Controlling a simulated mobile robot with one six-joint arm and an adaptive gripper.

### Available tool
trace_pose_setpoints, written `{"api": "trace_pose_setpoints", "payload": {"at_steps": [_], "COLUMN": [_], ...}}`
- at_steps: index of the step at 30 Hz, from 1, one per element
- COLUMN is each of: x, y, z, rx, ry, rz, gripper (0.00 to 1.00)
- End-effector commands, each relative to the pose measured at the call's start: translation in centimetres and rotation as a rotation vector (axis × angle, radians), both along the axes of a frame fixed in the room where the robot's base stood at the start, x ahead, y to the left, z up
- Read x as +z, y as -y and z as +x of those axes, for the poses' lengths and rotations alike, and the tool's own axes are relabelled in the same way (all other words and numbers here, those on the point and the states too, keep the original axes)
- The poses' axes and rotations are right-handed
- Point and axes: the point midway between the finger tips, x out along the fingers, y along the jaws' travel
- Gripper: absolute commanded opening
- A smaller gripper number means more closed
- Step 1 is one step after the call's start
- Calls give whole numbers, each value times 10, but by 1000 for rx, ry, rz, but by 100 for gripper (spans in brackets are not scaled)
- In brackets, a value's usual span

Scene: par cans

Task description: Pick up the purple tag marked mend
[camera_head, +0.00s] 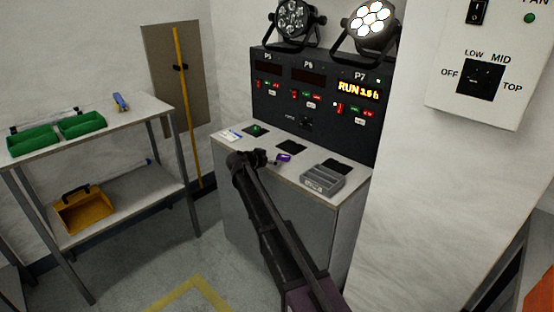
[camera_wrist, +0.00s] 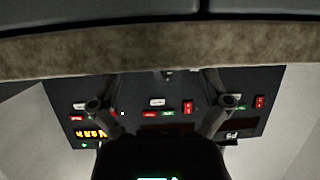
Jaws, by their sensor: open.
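A small purple tag (camera_head: 283,157) lies on the light top of the cabinet (camera_head: 310,198), in front of the black control panel. Any word on it is too small to read. My gripper (camera_head: 250,158) is just left of the tag in the head view, apart from it, and appears empty. In the wrist view my gripper (camera_wrist: 158,98) shows two spread fingers with nothing between them. The panel (camera_wrist: 150,110) appears upside down behind them. The tag does not show in the wrist view.
A grey divided tray (camera_head: 322,178) stands right of the tag. A green item (camera_head: 256,129) and a white card (camera_head: 229,135) lie on the cabinet top to the left. Black pads (camera_head: 285,142) lie along its back. A side table (camera_head: 130,108) holds green bins (camera_head: 82,124).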

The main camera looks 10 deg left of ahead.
Motion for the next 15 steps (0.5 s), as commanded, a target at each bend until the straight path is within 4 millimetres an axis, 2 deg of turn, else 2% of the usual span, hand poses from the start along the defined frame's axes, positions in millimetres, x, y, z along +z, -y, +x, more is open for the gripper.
{"api": "trace_pose_setpoints", "payload": {"at_steps": [15], "x": [3], "y": [-3], "z": [-5], "rx": [0], "ry": [0], "rz": [0], "gripper": [100]}}
